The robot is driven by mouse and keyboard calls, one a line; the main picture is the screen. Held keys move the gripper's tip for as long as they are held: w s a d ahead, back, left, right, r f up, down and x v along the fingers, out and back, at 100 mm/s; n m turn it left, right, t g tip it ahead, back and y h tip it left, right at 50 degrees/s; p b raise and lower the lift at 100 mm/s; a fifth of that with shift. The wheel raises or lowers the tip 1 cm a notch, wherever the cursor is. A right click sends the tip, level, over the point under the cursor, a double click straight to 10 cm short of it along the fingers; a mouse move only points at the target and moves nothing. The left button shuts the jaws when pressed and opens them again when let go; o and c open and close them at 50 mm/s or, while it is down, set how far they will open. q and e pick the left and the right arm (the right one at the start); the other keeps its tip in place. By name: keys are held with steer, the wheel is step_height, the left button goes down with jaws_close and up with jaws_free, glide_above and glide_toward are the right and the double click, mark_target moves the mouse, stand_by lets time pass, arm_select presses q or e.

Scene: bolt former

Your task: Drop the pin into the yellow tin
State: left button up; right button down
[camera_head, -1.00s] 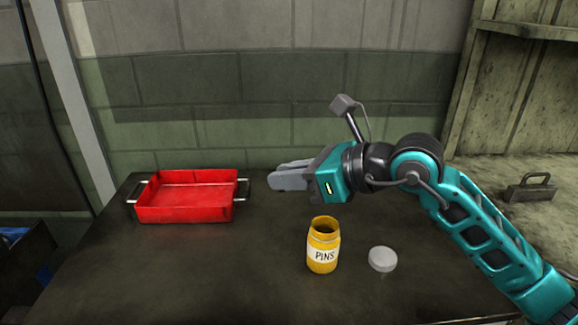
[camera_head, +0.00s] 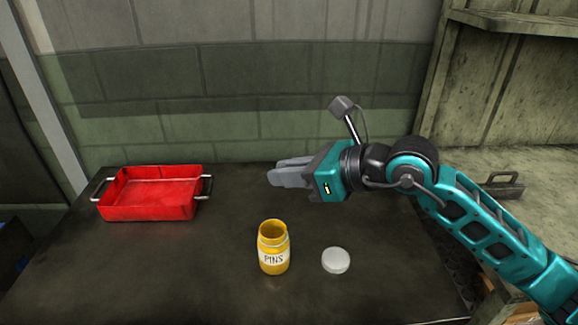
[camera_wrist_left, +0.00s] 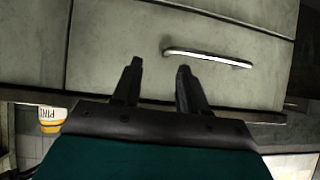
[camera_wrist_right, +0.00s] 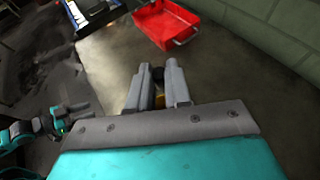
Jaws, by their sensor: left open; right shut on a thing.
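The yellow tin (camera_head: 273,252), labelled PINS, stands upright and open-topped on the dark table. Part of it shows at the left edge in the left wrist view (camera_wrist_left: 50,116). My right gripper (camera_head: 272,174) is above and behind the tin, fingers pointing left. My left gripper (camera_wrist_left: 158,75) is open and empty before a grey drawer front, outside the head view.
A grey round lid (camera_head: 336,260) lies right of the tin. A red tray (camera_head: 150,207) with metal handles sits at the table's left. A drawer handle (camera_wrist_left: 207,57) is near my left fingers. The table between tray and tin is clear.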

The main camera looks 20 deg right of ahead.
step_height(320, 180, down, 6)
steer(key=b, duration=0.3)
stand_by(0.3)
steer(key=c, duration=1)
jaws_free()
steer(key=shift+b+v, duration=1.3)
steer(key=shift+v, duration=5.2)
